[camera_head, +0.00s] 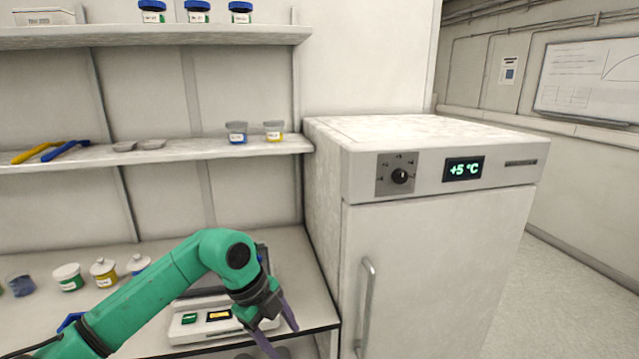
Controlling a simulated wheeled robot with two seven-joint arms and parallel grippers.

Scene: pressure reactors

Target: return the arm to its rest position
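My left arm (150,292) is green and comes in from the lower left. It bends at an elbow-like joint above the bench and points down to the right. My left gripper (281,339) hangs at the bench's front edge, in front of a white scale. Its two purple-grey fingers are spread apart, with nothing seen between them. My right gripper is not in view.
The white scale (190,333) stands on the bench (313,303), partly hidden by my arm. Several jars (68,277) stand at the left. A white fridge (440,265) reading +5 °C, with a vertical handle (367,305), stands close to the right. Shelves (200,149) hold small jars and tools. Floor at far right is clear.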

